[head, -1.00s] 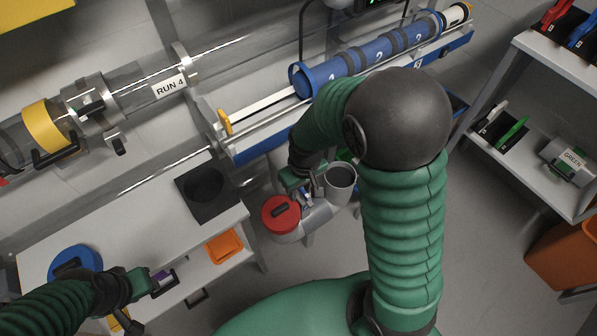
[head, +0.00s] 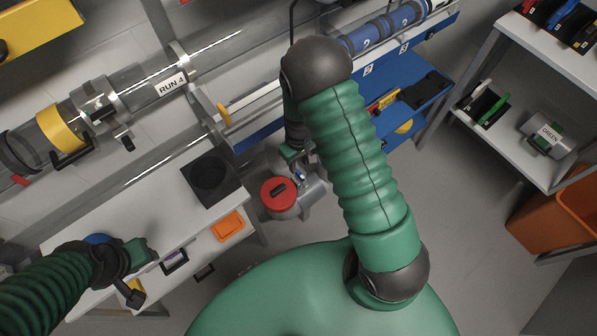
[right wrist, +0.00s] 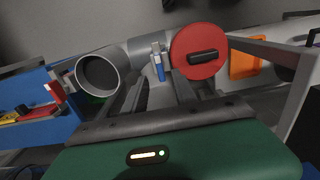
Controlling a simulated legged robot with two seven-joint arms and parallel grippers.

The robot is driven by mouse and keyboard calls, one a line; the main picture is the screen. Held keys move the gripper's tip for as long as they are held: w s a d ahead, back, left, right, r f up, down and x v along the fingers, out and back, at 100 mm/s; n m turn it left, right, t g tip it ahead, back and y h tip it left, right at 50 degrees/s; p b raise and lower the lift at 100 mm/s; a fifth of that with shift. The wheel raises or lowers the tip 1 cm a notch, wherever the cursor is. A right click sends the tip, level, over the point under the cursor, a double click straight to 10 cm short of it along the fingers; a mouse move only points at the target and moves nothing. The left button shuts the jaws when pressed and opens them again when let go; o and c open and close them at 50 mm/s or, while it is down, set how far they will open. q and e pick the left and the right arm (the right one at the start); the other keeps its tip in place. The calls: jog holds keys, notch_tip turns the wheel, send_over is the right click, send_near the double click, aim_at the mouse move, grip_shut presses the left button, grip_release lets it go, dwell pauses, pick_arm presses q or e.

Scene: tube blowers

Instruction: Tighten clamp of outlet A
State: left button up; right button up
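A grey pipe fitting (head: 309,190) with a round red cap (head: 278,193) stands low beside the workbench, in the middle of the head view. The right wrist view shows its red cap (right wrist: 198,52), its open grey mouth (right wrist: 100,75) and a small clamp (right wrist: 158,62) with a blue part between them. No letter A is readable. My right gripper (head: 294,155) is just behind the red cap, partly hidden by my arm. In the right wrist view its dark fingers (right wrist: 160,95) look apart, with the clamp beyond them; contact is unclear. My left gripper (head: 143,252) is over the workbench; its fingers are unclear.
The white workbench (head: 130,215) holds a black square block (head: 208,178); an orange tray (head: 228,226) lies lower. A clear RUN 4 tube (head: 140,88) runs along the wall. A blue shelf (head: 415,100) and a white rack (head: 500,135) stand right. Floor between is clear.

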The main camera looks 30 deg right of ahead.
aim_at(299, 172)
notch_tip(299, 172, down, 6)
jog(key=shift+r+b, duration=0.2)
jog(key=shift+b, duration=0.3)
grip_shut()
